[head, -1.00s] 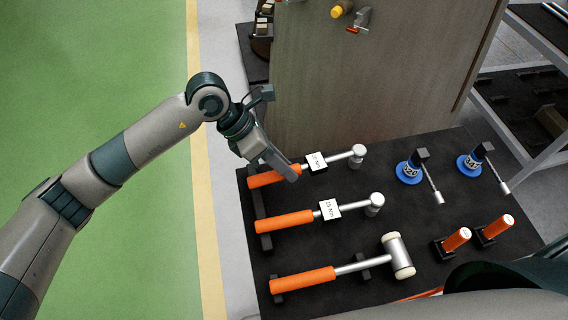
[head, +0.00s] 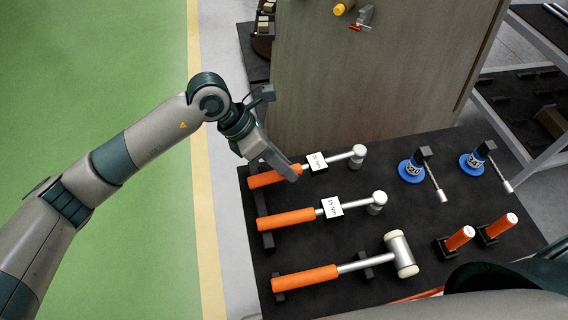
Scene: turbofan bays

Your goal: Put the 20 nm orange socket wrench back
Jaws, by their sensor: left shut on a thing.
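The 20 nm orange socket wrench (head: 336,159) lies across the top of the black tool board (head: 405,215). Its orange handle (head: 262,180) points left, its white label reads 20 Nm, and its silver head is at the right. My left gripper (head: 287,171) is at the right part of the orange handle, shut on it; the fingers hide part of the handle. I cannot tell whether the wrench rests fully on its holders. My right gripper is not seen; a dark part of my own body covers the lower right corner.
Just below lies a similar orange wrench (head: 287,219) labelled 15 Nm, then an orange-handled mallet (head: 306,279). Blue-based tools (head: 412,171) and upright orange handles (head: 460,238) stand at the right. A wooden panel (head: 370,80) rises behind the board. Green floor (head: 90,60) is clear at left.

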